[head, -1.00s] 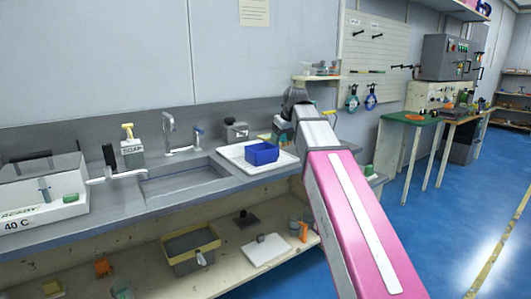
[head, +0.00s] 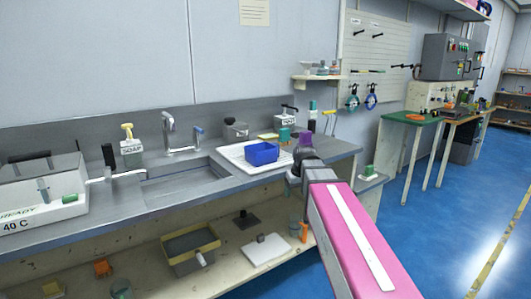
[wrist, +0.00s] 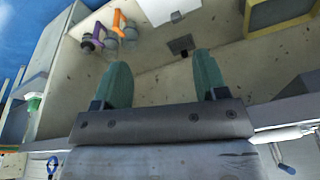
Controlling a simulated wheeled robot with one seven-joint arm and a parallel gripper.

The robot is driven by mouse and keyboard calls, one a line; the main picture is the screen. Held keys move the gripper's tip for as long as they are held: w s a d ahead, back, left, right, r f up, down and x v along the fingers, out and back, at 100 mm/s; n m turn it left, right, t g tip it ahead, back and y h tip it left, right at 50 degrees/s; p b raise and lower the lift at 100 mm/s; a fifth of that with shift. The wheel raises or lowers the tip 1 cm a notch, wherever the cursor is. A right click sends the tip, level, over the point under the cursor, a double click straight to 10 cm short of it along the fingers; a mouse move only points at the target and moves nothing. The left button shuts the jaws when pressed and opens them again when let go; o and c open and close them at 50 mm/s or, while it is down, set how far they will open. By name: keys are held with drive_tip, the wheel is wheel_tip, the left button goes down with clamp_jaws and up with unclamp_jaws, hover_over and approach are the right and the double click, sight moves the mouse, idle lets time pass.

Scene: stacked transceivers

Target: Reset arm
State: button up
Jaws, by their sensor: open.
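My gripper (wrist: 162,70) is open in the wrist view. Its two green fingers are wide apart with nothing between them. Behind them is the pale lower shelf (wrist: 165,80) under the counter. In the head view my pink arm reaches up from the lower right, and its dark wrist end is beside the right part of the counter (head: 335,150). The fingers cannot be made out there.
A blue bin (head: 262,153) sits on a white tray (head: 237,161) left of my wrist. The sink (head: 185,180) and soap bottle (head: 132,152) are further left. A green-topped table (head: 412,118) stands at right. Blue floor (head: 425,225) is open.

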drive_tip(key=s+d+f+m+g, duration=0.1)
drive_tip(key=s+d+f, duration=0.2)
drive_tip(key=s+f, duration=0.4)
drive_tip(key=s+d+f+m+g+h, duration=0.1)
drive_tip(key=s+f, duration=0.6)
drive_tip(key=f, duration=0.8)
drive_tip(key=d+m, duration=0.1)
drive_tip(key=d, duration=0.1)
drive_tip(key=shift+s+d+f+m, duration=0.2)
drive_tip(key=shift+s+d+m, duration=0.1)
drive_tip(key=shift+d, duration=0.05)
